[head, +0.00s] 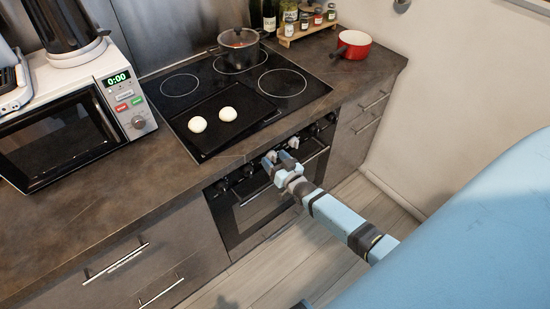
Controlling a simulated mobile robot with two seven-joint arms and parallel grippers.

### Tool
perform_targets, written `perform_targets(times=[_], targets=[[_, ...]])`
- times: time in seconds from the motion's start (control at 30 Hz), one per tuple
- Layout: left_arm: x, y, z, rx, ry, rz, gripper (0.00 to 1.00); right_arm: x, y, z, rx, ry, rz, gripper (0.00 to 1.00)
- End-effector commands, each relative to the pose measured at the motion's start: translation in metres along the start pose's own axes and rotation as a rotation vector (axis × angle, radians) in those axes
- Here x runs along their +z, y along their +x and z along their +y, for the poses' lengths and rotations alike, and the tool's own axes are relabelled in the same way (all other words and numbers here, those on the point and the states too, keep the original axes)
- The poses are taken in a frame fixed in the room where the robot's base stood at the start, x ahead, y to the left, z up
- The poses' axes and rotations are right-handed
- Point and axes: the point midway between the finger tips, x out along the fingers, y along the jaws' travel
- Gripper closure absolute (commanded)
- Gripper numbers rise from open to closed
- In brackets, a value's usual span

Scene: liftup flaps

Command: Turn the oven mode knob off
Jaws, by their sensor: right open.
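The oven (262,208) is built in below the cooktop, with a dark glass door and a bar handle. Its control strip has a row of dark knobs. Left knobs (222,187) and right knobs (314,130) show on either side of my right gripper (280,154). The right gripper is open, in front of the middle of the strip. It hides the middle knobs, and I cannot tell whether it touches one. The knobs are too small to read their settings. My left gripper is not in view.
A black cooktop (281,83) holds a lidded pot (238,50) and a dark tray (208,142) with two white buns. A microwave (75,125) stands left, a red pan (353,45) right. Drawers flank the oven; the wall (450,100) is at right.

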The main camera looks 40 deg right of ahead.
Motion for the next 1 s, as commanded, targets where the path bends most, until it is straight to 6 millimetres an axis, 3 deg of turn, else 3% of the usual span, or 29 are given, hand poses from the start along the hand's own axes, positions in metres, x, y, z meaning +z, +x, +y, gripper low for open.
perform_targets(times=[0.17, 0.5, 0.63, 0.8, 1.0], targets=[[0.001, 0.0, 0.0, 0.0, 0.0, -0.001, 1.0, 0.001, -0.021, 0.001, 0.001, 0.0, -0.002, 0.36], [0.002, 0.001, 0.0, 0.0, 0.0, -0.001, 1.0, 0.001, -0.097, 0.0, 0.0, 0.0, -0.002, 0.36], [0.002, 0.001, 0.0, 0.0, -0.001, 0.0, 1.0, 0.001, -0.119, 0.0, 0.0, -0.001, -0.002, 0.36], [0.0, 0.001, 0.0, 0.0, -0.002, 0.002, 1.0, 0.0, -0.134, 0.0, 0.0, -0.001, -0.001, 0.36], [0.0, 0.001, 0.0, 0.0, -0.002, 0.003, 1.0, 0.0, -0.137, 0.0, 0.0, -0.001, 0.0, 0.36]])
